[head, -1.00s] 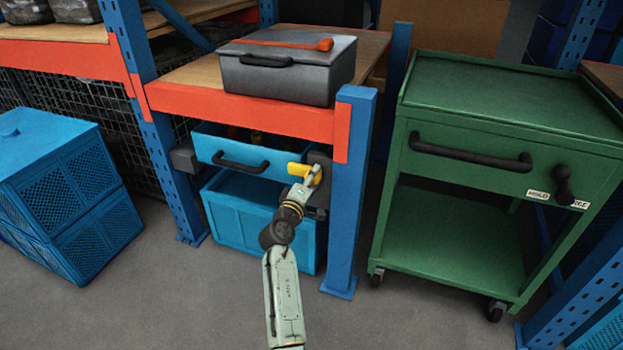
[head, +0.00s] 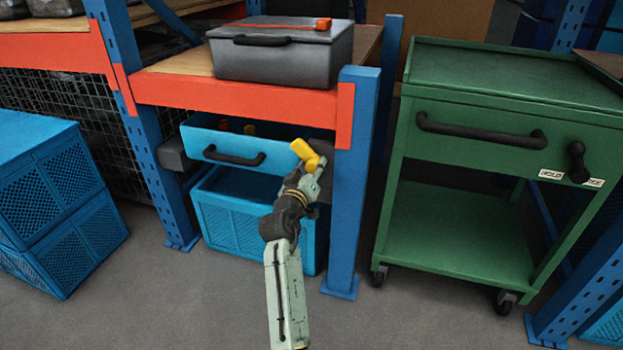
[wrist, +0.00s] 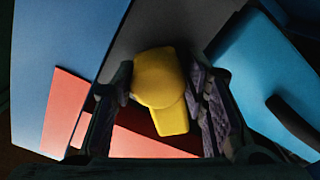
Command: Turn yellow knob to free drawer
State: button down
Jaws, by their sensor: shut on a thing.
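The yellow knob (head: 305,152) sits on a dark grey block (head: 325,152) at the right end of the blue drawer, beside the blue rack post. My gripper (head: 314,170) is at the knob, with my arm reaching up from below. In the wrist view the yellow knob (wrist: 160,85) lies between the two dark fingers of my gripper (wrist: 172,92), which are shut on it. The blue drawer (head: 195,136) has a black bar handle (head: 234,158) and hangs under the orange beam. The drawer's front also shows at the right of the wrist view (wrist: 245,70).
A blue rack post (head: 350,190) stands close to the right of my gripper. An orange beam (head: 235,105) runs above it. A blue crate (head: 250,225) is below the drawer. A green trolley (head: 460,225) stands to the right. Open floor lies in front.

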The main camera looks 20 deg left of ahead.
aim_at(315, 161)
jog(key=m+b, duration=0.1)
jog(key=m, duration=0.1)
jog(key=m+b, duration=0.1)
jog(key=b, duration=0.1)
jog(key=m+b, duration=0.2)
jog(key=shift+w+d+m, duration=0.1)
jog(key=shift+d+m, duration=0.2)
jog(key=shift+d, duration=0.05)
jog(key=shift+d+r+m+b, duration=0.1)
jog(key=shift+m+b, duration=1.5)
jog(key=shift+m, duration=0.4)
jog(key=c, duration=1.1)
grip_release()
jog(key=shift+o, duration=0.3)
notch_tip(315, 161, up, 10)
